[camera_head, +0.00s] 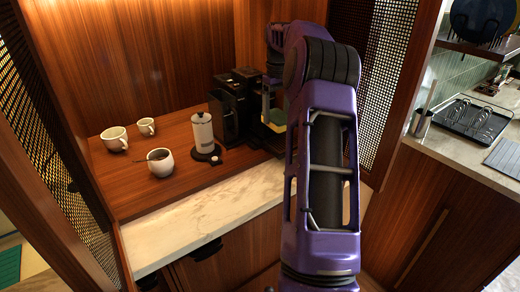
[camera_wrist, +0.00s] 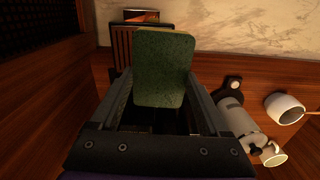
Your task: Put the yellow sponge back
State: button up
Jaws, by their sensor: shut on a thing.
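The sponge (camera_wrist: 163,68) is held between the fingers of my gripper (camera_wrist: 165,105) in the wrist view. Its green face is toward the camera, with a thin yellowish edge. In the head view a small part of the sponge (camera_head: 277,117) shows beside my arm, over the back right of the wooden counter. My gripper is shut on it; the arm hides most of the gripper in the head view. I cannot tell whether the sponge touches anything below it.
A black coffee machine (camera_head: 228,115) stands left of the sponge, and a white canister (camera_head: 203,132) in front of it. Cups (camera_head: 159,162) stand farther left. A dark slatted object (camera_wrist: 122,38) lies beyond the sponge. A black dish rack (camera_head: 470,120) is on the right counter.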

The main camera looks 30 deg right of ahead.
jog(key=s+a+f+n+b, duration=0.1)
jog(key=a+n+b, duration=0.1)
jog(key=a, duration=0.8)
jog(key=s+a+n+b, duration=0.1)
jog(key=a+b, duration=0.2)
jog(key=a, duration=0.7)
jog(key=s+a+f+b, duration=0.1)
jog(key=s+a+f, duration=0.1)
jog(key=a, duration=0.2)
jog(key=s+a+f+n+b, duration=0.1)
jog(key=s+a+f, duration=0.1)
jog(key=a+f, duration=0.1)
jog(key=s+a+f+n+b, duration=0.1)
jog(key=s+a+f, duration=0.1)
jog(key=a, duration=0.2)
jog(key=shift+s+a+f, duration=0.15)
jog(key=shift+s+a, duration=0.15)
jog(key=shift+a, duration=0.05)
jog(key=shift+f+b, duration=0.75)
jog(key=shift+f, duration=1.9)
